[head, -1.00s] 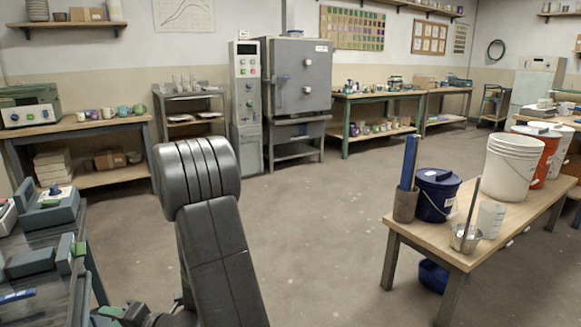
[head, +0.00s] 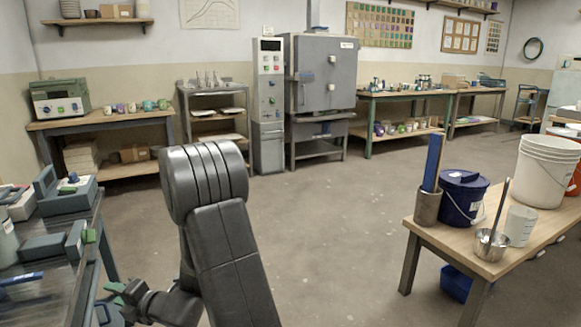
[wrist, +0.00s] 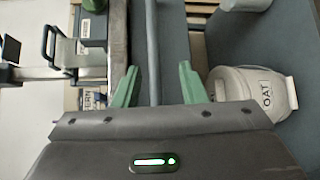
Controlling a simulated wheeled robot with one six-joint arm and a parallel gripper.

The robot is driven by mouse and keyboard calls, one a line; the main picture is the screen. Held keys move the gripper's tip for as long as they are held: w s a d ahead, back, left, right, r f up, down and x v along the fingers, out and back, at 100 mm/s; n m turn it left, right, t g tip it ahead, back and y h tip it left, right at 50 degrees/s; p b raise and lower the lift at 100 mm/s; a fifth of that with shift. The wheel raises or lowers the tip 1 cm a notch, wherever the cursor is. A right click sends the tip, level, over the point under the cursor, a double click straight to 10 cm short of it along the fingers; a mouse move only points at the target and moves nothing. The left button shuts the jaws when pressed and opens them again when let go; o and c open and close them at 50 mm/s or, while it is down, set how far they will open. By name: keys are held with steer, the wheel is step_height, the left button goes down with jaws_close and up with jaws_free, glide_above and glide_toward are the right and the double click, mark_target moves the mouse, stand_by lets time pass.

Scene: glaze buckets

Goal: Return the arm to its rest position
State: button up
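My gripper (head: 112,300) has green fingers and shows small at the lower left of the head view, beside the left workbench. My dark arm (head: 228,250) is folded, with its bulky joint raised at left of centre. In the wrist view my gripper (wrist: 158,88) has its two green fingers apart. No object is clearly held between them; a grey bar runs behind the gap, seemingly part of the background.
A dark workbench (head: 60,250) with grey-green equipment stands close at left. A white bucket (wrist: 258,90) with an "OAT" label shows in the wrist view. A wooden table (head: 455,235) with buckets stands at right. The floor (head: 330,220) between is clear.

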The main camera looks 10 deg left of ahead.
steer(key=p+v, duration=0.3)
steer(key=v, duration=0.9)
step_height(320, 180, up, 10)
steer(key=s+n+g+h+p, duration=0.1)
steer(key=n+g+h+p, duration=0.3)
steer(key=n, duration=0.8)
steer(key=s+d+n+g+h+p, duration=0.1)
steer(key=n+g+h+p, duration=0.3)
steer(key=n+p, duration=0.5)
steer(key=shift+s+d+n+g, duration=0.2)
steer(key=shift+s+n+g, duration=0.25)
steer(key=shift+n, duration=1.85)
steer(key=shift+f, duration=0.1)
